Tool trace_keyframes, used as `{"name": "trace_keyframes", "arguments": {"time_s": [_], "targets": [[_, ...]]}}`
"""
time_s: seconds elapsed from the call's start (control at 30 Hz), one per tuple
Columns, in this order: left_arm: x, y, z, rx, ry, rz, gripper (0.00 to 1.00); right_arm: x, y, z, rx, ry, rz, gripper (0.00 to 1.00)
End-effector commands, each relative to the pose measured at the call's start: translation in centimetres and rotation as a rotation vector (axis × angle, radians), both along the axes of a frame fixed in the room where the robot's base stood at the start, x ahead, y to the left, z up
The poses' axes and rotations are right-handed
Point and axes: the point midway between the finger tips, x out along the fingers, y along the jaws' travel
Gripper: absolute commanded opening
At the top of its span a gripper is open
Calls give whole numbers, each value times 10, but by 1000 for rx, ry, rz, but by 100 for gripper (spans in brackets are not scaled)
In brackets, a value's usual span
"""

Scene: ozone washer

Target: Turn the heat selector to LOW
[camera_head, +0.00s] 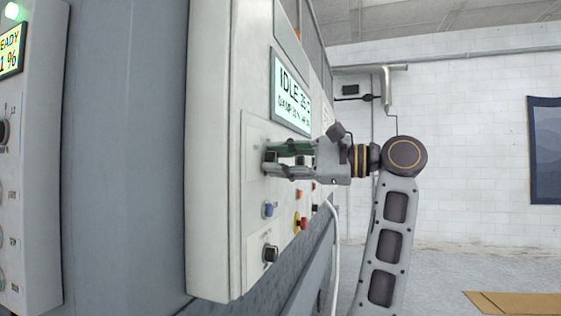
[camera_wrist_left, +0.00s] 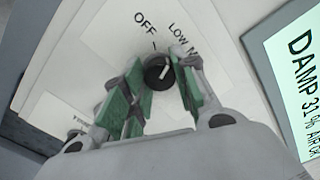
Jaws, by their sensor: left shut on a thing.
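The heat selector is a small round black knob (camera_wrist_left: 157,73) on a white label plate, between my fingers in the left wrist view. OFF is printed above it and LOW to the upper right, with a further label partly cut off beyond. A pale pointer mark on the knob leans to the upper right, roughly toward LOW; its exact setting is hard to tell. My left gripper (camera_head: 269,160) is shut on the knob, its green-padded fingers on either side. In the head view the fingers mostly hide the knob. My right gripper is not in view.
A lit display (camera_head: 291,92) reading IDLE sits just above the gripper. Below are a blue button (camera_head: 268,210), a red button with a yellow ring (camera_head: 301,223) and another black knob (camera_head: 270,254). A second grey cabinet (camera_head: 30,150) stands at left.

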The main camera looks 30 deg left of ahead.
Motion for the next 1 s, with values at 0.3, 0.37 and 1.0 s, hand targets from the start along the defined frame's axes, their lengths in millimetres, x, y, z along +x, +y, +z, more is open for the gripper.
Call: {"name": "trace_keyframes", "arguments": {"time_s": [0.3,0.37,1.0], "targets": [[0,0,-1,-3,1,1,35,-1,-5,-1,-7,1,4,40],[0,0,-1,-3,1,1,43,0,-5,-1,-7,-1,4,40],[3,-10,0,0,3,-1,51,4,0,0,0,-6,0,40]]}}
